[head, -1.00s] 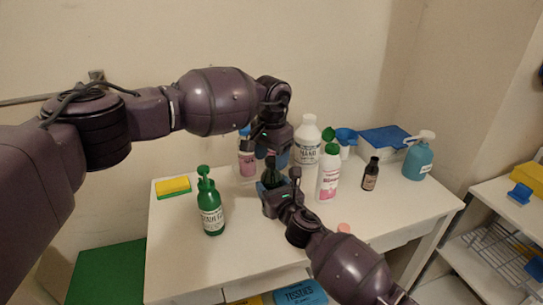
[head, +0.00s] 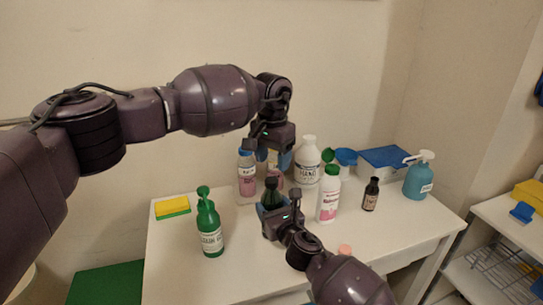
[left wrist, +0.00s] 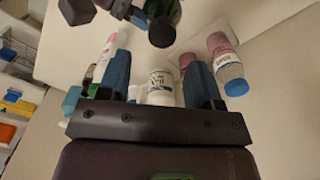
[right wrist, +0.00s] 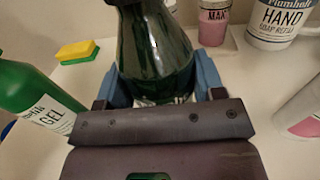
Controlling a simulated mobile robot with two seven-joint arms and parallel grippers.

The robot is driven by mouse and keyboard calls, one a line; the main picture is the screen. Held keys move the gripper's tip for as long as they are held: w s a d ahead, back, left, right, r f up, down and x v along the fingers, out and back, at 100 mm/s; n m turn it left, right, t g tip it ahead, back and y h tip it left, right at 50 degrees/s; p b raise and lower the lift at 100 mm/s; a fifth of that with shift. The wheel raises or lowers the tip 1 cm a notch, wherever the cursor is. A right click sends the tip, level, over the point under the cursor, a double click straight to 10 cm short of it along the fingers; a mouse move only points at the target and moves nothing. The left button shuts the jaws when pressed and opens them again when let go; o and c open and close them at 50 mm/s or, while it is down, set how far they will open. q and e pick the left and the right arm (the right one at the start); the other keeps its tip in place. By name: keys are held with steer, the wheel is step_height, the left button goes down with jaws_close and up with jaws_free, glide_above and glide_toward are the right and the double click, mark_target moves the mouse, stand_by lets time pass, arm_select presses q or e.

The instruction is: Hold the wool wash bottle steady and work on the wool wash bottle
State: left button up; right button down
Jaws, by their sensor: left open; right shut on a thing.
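I take the dark green bottle (head: 272,190) held over the white table to be the wool wash bottle; its name cannot be read. My right gripper (head: 270,210) is shut around it. The right wrist view shows the bottle (right wrist: 155,45) upright between the blue fingers, its label mostly hidden. My left gripper (head: 274,157) is open and empty just above the bottle, apart from it. In the left wrist view the bottle's dark top (left wrist: 162,32) lies beyond the open fingers (left wrist: 158,62). I cannot tell whether a cap is on it.
On the table (head: 180,265) stand a green pump bottle (head: 210,228), a pink bottle with a blue cap (head: 246,180), a white hand soap bottle (head: 307,165), a white-and-pink bottle (head: 329,197), a small brown bottle (head: 371,195) and a blue pump bottle (head: 419,178). The front left is clear.

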arm_select(q)
steer(key=n, duration=0.4)
steer(key=shift+r, duration=0.25)
steer(key=n, duration=0.4)
steer(key=shift+r, duration=0.15)
steer(key=n, duration=0.6)
steer(key=shift+r+n, duration=0.25)
steer(key=shift+n, duration=0.15)
steer(key=n, duration=0.7)
steer(key=shift+r, duration=0.2)
steer(key=n, duration=0.7)
steer(key=shift+r, duration=0.1)
steer(key=n, duration=0.9)
steer(key=shift+a+n, duration=0.1)
steer(key=shift+n, duration=0.2)
steer(key=n, duration=0.8)
steer(key=shift+n, duration=0.4)
